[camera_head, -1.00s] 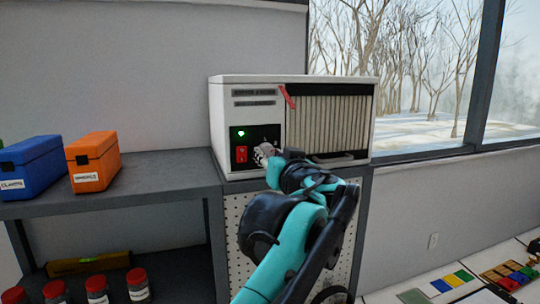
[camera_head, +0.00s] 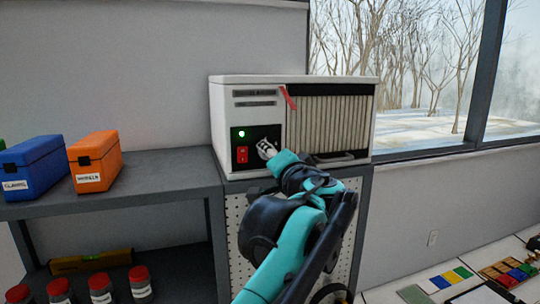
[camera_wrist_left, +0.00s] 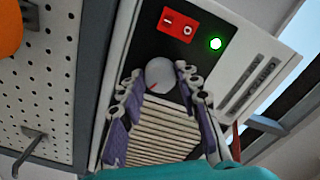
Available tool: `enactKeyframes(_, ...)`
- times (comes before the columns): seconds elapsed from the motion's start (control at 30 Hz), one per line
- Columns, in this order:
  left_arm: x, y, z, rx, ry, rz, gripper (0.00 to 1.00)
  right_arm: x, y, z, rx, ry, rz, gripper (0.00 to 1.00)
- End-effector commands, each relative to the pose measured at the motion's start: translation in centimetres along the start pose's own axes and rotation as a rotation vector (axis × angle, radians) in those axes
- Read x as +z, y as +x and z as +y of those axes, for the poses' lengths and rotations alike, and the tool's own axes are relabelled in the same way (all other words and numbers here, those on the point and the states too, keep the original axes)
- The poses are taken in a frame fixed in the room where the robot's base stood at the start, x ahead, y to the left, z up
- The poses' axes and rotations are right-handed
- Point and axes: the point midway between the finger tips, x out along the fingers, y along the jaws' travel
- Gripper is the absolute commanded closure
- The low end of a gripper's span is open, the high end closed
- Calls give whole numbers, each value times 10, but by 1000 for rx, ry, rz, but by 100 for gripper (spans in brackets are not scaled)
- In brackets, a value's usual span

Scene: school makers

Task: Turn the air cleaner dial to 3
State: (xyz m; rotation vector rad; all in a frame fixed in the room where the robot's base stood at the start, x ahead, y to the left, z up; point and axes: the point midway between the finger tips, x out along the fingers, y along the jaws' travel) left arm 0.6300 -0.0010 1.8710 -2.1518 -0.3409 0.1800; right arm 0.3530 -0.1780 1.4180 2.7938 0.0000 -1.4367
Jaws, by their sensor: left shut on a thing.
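The air cleaner (camera_head: 222,130) is a white box with a beige pleated filter and a black control panel at its lower left. Its round pale grey dial (camera_wrist_left: 160,72) shows in the left wrist view, with a small red mark near its lower left edge. My left gripper (camera_head: 267,150) is at the panel. In the left wrist view my left gripper (camera_wrist_left: 160,79) has its fingers on either side of the dial, shut on it. The dial's numbers cannot be read. In the head view the gripper largely hides the dial. My right gripper is not in view.
A red rocker switch (camera_head: 242,155) and a lit green lamp (camera_head: 241,134) sit beside the dial. A red ribbon (camera_head: 288,97) hangs over the filter. A blue case (camera_head: 33,168) and an orange case (camera_head: 95,162) stand on the grey shelf (camera_head: 150,182) at left.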

Motion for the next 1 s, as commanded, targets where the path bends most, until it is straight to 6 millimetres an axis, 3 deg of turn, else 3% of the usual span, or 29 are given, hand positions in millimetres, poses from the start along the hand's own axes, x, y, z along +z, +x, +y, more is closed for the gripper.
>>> enactKeyframes(0.73,-1,0,-1,-2,96,2,96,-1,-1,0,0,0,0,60)
enactKeyframes(0.77,-1,0,-1,-2,96,2,65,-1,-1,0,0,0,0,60)
enactKeyframes(0.83,-1,0,-1,-1,95,2,46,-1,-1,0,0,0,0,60)
enactKeyframes(1.0,0,0,-1,-1,94,1,46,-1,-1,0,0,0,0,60)
